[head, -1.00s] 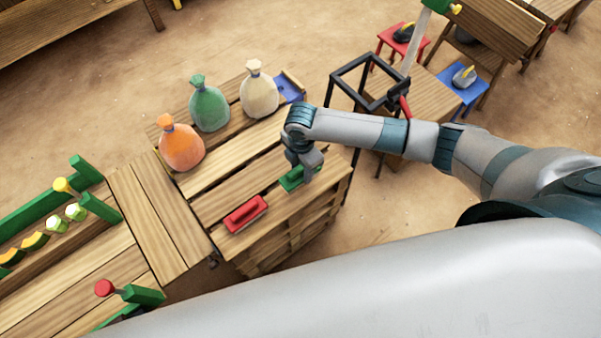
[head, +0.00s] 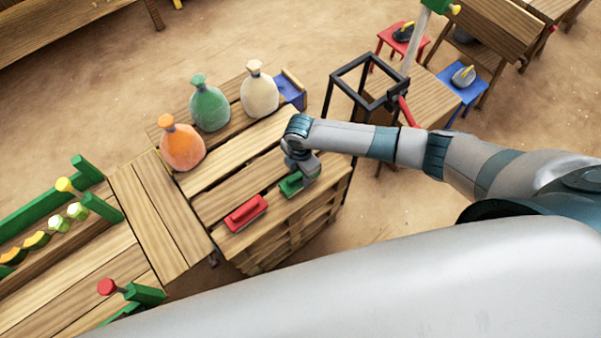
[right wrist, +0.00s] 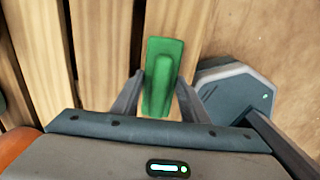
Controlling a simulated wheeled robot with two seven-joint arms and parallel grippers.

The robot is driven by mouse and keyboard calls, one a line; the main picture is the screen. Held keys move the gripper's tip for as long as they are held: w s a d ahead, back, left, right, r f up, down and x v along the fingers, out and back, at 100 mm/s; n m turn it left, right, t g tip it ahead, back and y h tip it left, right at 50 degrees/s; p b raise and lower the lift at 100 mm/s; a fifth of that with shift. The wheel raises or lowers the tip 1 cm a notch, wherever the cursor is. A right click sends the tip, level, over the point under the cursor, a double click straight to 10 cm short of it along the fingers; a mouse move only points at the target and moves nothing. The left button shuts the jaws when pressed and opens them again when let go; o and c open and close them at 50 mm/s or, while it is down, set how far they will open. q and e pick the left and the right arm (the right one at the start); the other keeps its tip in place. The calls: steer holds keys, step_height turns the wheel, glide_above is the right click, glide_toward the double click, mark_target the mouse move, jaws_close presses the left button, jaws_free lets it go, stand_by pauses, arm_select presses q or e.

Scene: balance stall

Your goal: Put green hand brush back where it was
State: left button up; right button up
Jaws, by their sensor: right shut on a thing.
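The green hand brush (head: 291,184) is at the right end of the slatted wooden table top (head: 235,180), to the right of a red hand brush (head: 246,213). My right gripper (head: 302,175) is over the green brush and partly hides it. In the right wrist view the green brush (right wrist: 160,82) lies between the two fingers (right wrist: 158,98), which are shut on it. The wooden slats show just behind it. I cannot tell whether the brush touches the table. My left gripper is not in view.
Orange (head: 181,147), green (head: 209,106) and cream (head: 259,92) sacks stand along the table's far side, with a blue object (head: 290,90) beside them. A black frame (head: 365,85) stands to the right. Slats left of the red brush are bare.

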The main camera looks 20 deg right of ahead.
mark_target(300, 173)
steer(key=shift+f, duration=0.15)
steer(key=o, duration=1.1)
step_height(300, 173, up, 12)
steer(key=shift+r+b, duration=0.2)
steer(key=shift+b, duration=0.3)
